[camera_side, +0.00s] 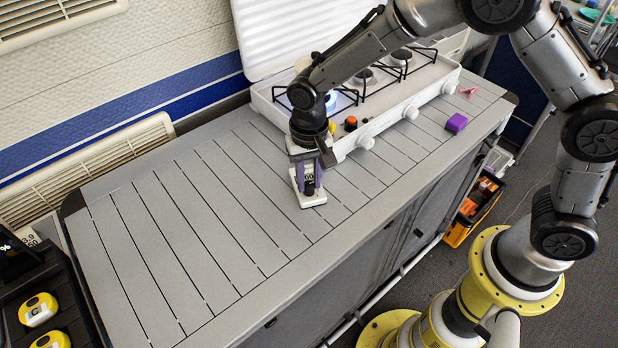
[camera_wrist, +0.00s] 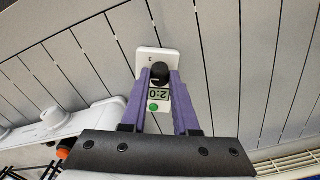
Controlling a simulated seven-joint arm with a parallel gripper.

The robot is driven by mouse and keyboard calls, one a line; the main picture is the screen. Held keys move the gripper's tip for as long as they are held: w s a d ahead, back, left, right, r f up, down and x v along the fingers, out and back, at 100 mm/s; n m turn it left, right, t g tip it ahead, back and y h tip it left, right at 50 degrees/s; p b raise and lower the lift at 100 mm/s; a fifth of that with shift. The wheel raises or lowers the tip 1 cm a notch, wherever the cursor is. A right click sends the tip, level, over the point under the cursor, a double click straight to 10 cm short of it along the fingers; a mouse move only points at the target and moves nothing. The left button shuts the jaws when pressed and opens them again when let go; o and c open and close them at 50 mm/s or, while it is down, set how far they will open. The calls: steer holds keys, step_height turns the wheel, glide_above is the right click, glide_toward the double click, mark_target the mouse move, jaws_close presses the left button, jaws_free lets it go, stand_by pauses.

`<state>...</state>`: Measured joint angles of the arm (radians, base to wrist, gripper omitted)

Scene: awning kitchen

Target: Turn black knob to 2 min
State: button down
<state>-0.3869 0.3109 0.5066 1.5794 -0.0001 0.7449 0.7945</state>
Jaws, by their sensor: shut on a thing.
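A small white timer (camera_wrist: 150,55) lies on the slatted grey worktop, with a black knob (camera_wrist: 160,72), a small display (camera_wrist: 159,95) and a green button (camera_wrist: 153,107). The display appears to read "2:0", its edge partly covered by a finger. My gripper (camera_wrist: 161,76) has its two purple fingers on either side of the knob and is shut on it. In the side view, my gripper (camera_side: 308,183) points down over the timer (camera_side: 313,202), which lies flat. The knob is mostly hidden there between the fingers.
A white gas stove (camera_side: 385,110) with black grates, white front knobs and a lit blue burner stands behind and right of the timer. A purple block (camera_side: 456,122) and a pink item (camera_side: 468,91) lie farther right. The worktop to the left (camera_side: 190,220) is clear.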

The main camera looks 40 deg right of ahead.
mark_target(309, 183)
steer(key=shift+r, duration=0.1)
steer(key=c, duration=0.7)
jaws_free()
steer(key=shift+o, duration=0.2)
step_height(309, 183, up, 14)
